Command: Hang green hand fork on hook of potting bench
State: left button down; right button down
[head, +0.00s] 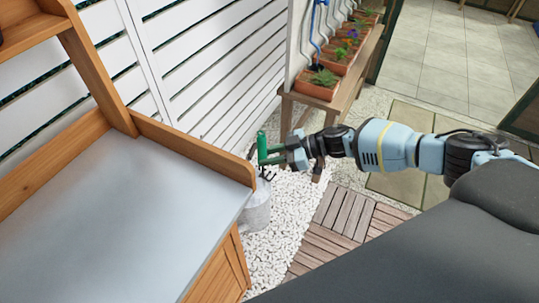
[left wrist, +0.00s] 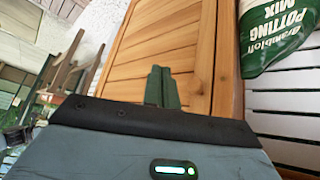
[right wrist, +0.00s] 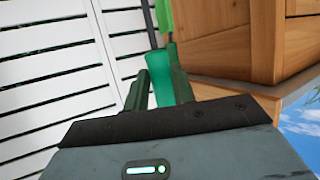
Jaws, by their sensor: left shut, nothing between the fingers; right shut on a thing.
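My right gripper (head: 284,156) is shut on the green hand fork (head: 262,147) and holds it in the air just off the right front corner of the potting bench (head: 130,215). Dark tines show below the green part. In the right wrist view, green of the fork (right wrist: 160,78) shows between my right gripper's fingers (right wrist: 157,82). The bench's wooden side (right wrist: 230,45) is close by on the right there. My left gripper (left wrist: 163,85) is shut and empty in front of wooden slatted bench panels (left wrist: 160,50); the head view does not show it. I cannot make out the hook.
A grey metal watering can (head: 257,210) stands on white gravel below the fork. A wooden stand (head: 345,85) with several terracotta planters (head: 318,88) is behind my right arm. A potting mix bag (left wrist: 275,35) is in the left wrist view. The bench top is clear.

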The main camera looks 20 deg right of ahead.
pick_arm(q)
jog(key=shift+w+r+p, duration=0.25)
jog(key=shift+r+p, duration=0.15)
jog(key=shift+r, duration=0.1)
jog(key=shift+w+r+p, duration=0.25)
jog(key=shift+r+p, duration=0.15)
jog(key=shift+r, duration=0.05)
pick_arm(e)
jog(key=s+a+f, duration=0.1)
jog(key=s+a, duration=0.4)
jog(key=a, duration=0.2)
jog(key=shift+s+f, duration=0.2)
jog(key=shift+f, duration=0.05)
dwell(0.7)
jog(key=c, duration=1.1)
grip_release()
